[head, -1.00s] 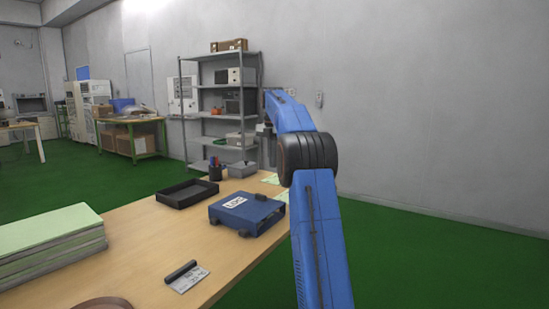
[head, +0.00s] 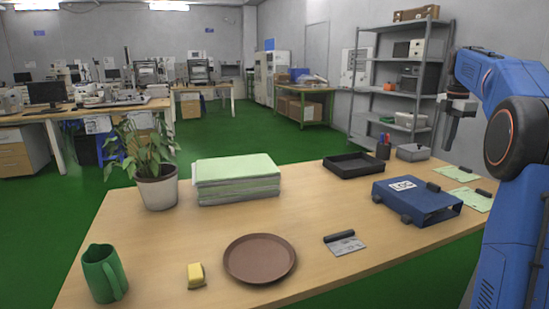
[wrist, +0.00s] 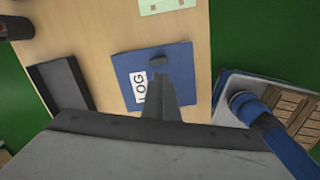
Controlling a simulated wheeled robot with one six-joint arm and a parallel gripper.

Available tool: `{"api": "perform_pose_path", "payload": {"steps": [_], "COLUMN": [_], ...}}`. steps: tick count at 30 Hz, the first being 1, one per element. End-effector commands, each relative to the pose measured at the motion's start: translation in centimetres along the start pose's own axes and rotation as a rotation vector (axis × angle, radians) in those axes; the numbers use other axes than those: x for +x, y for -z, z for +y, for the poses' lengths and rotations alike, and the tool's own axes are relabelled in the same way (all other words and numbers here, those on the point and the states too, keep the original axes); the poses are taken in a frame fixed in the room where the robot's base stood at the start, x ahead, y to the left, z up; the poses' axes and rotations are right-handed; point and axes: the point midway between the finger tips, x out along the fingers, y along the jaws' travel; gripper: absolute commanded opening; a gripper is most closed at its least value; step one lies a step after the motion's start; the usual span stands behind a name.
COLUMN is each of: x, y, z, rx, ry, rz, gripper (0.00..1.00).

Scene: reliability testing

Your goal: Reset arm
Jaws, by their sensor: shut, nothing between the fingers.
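My blue arm stands at the right edge of the head view, bent over at the top. My gripper (head: 451,138) hangs down from it, shut and empty, above the far right part of the table (head: 330,215). In the wrist view my gripper (wrist: 168,88) shows as closed dark fingers over the blue box with a LOG label (wrist: 180,65). In the head view this blue box (head: 420,203) sits on the table, below and left of my gripper, apart from it.
A shelf (head: 366,75) stands behind.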

Motion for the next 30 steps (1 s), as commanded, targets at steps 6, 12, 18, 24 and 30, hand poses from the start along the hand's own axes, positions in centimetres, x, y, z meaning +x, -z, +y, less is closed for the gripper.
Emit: {"api": "perform_pose_path", "payload": {"steps": [6, 12, 18, 24, 30], "x": [-1.2, -1.2, -0.4, 1.2, 3.7], "y": [5.9, 10.7, 15.2, 19.2, 22.7], "z": [-4.2, -8.5, -13.3, -18.6, -24.1], "rx": [0.196, 0.38, 0.565, 0.749, 0.932], "ry": [-0.044, -0.085, -0.124, -0.161, -0.194], "rz": [-0.007, -0.002, 0.015, 0.042, 0.081], "gripper": [0.0, 0.0, 0.0, 0.0, 0.0]}}
